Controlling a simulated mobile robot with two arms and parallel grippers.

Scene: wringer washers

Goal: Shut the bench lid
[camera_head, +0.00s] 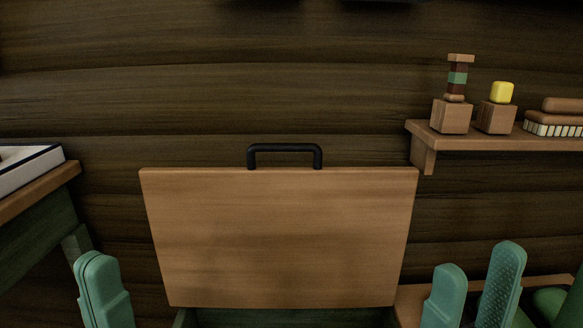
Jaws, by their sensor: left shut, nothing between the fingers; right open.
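The bench lid (280,235) is a wooden panel that stands raised, nearly upright, in the middle of the head view. A black handle (285,148) sits on its top edge. Below the lid's lower edge a strip of the green bench (290,318) shows; the rest of it is out of the frame. My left gripper (98,280) is shut and empty, low at the left, apart from the lid. My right gripper (474,285) is open and empty, low at the right, apart from the lid.
A wall shelf (500,142) at the right holds wooden blocks, a yellow block (502,92) and a brush (555,120). A wooden-topped green table (40,190) with a white-edged item (28,170) stands at the left. A dark plank wall (220,100) is behind.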

